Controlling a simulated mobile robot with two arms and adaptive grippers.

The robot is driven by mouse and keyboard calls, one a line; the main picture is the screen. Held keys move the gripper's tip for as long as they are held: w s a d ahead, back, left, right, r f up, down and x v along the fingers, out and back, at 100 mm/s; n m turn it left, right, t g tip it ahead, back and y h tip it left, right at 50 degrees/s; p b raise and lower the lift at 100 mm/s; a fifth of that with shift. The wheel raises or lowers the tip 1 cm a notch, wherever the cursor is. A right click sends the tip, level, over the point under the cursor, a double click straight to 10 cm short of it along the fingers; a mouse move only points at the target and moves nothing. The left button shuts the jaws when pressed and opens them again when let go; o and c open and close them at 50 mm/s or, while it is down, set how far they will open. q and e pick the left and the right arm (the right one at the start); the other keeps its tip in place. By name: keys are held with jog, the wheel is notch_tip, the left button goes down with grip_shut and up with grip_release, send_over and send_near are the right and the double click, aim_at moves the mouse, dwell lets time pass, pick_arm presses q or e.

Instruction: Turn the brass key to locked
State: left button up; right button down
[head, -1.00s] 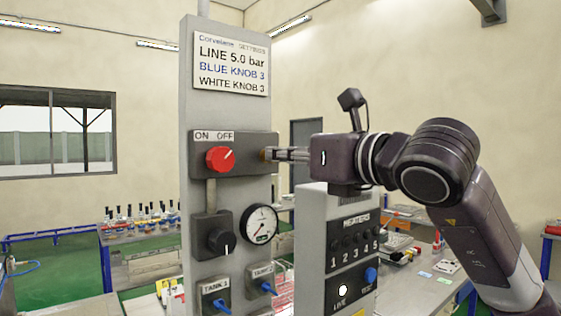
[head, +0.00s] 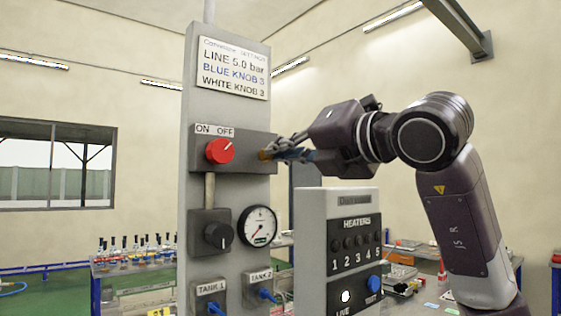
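The brass key (head: 264,155) is at the right end of the dark switch box on the grey panel, a small brass-coloured part beside the red ON/OFF knob (head: 219,151). My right gripper (head: 276,150) reaches in from the right, with its fingertips at the key. It looks shut on the key; the fingers hide most of the key, and its exact angle cannot be read. The red knob's white mark points up and right, toward OFF. My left gripper is not in view.
The tall grey panel (head: 192,105) also bears a black knob (head: 217,236), a gauge (head: 258,226) and blue tank valves (head: 216,307). The heaters box (head: 340,202) stands just below my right gripper. A table with several bottles (head: 135,243) is behind at left.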

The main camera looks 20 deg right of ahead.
jog(key=shift+r+m, duration=0.1)
jog(key=shift+m, duration=0.2)
jog(key=c, duration=2.2)
grip_release()
jog(key=shift+d, duration=0.1)
jog(key=shift+o, duration=0.2)
jog(key=v, duration=1.2)
